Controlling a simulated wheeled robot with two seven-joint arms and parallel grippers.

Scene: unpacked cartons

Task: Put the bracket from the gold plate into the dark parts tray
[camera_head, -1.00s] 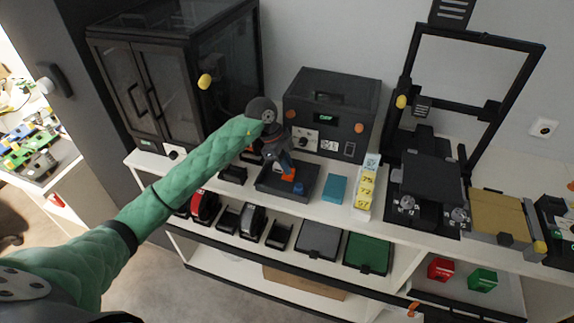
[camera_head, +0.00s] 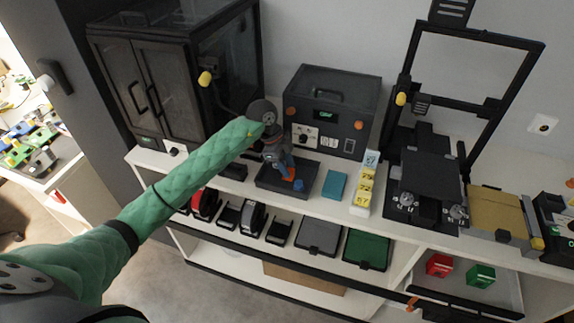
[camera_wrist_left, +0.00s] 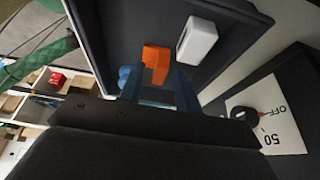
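The dark parts tray (camera_head: 268,188) stands on the white shelf top, in front of the grey box. My left gripper (camera_head: 288,170) reaches down over it. The orange bracket (camera_wrist_left: 155,60) shows in the left wrist view against the dark tray floor (camera_wrist_left: 120,30), just past my blue fingertips. The fingers stand apart with a gap on either side of the bracket; they look open. In the head view the orange bracket (camera_head: 290,175) shows at the fingertips, partly hidden by them. The gold plate (camera_head: 495,212) at the right looks bare. My right gripper is not seen.
A white block (camera_wrist_left: 198,40) and a small blue piece (camera_head: 299,185) lie in the tray. A teal block (camera_head: 334,184) and a yellow-labelled strip (camera_head: 364,190) stand to its right. The grey box (camera_head: 330,105) stands close behind. A black framed machine (camera_head: 430,170) stands farther right.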

